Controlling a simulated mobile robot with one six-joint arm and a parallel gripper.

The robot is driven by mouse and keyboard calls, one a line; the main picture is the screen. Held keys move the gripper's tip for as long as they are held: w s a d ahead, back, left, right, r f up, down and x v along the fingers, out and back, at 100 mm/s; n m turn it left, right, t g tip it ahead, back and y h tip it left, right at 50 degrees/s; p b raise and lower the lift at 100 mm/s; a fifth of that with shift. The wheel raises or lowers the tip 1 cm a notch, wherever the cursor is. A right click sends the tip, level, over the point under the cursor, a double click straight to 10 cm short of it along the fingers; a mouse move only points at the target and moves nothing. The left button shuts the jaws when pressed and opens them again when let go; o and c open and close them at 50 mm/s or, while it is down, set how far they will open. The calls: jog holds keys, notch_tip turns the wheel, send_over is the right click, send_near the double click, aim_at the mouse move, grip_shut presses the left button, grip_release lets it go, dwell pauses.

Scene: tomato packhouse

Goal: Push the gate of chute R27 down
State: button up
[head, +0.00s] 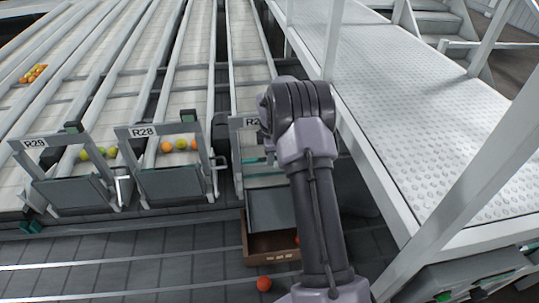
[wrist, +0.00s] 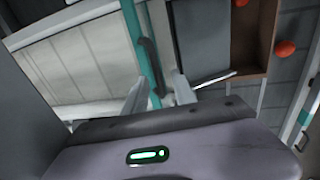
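The R27 chute's frame (head: 237,150) is at the right end of the row in the head view, its label partly hidden by my arm. Its dark grey gate panel (head: 268,210) hangs lower than the R28 gate, sloping out above a cardboard box. Pale chute floor shows above it. In the wrist view the panel (wrist: 201,35) lies beside a teal bar (wrist: 137,40) with a dark handle (wrist: 151,66). My gripper (wrist: 158,92) has its fingers apart, near the handle and bar; contact cannot be told. My arm hides it in the head view.
The R28 gate (head: 176,186) and R29 gate (head: 72,195) stand up, with fruit behind them. The brown box (head: 258,256) is below R27. A red tomato (head: 264,284) lies on the floor in front. A metal walkway (head: 420,110) with railings bounds the right side.

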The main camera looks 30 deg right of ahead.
jog(key=s+r+p, duration=0.1)
jog(key=r+p, duration=0.1)
jog(key=r, duration=0.6)
jog(key=s+a+r+p, duration=0.1)
jog(key=s+r+p, duration=0.1)
jog(key=r, duration=0.7)
jog(key=shift+a+p, duration=0.25)
jog(key=shift+p, duration=0.6)
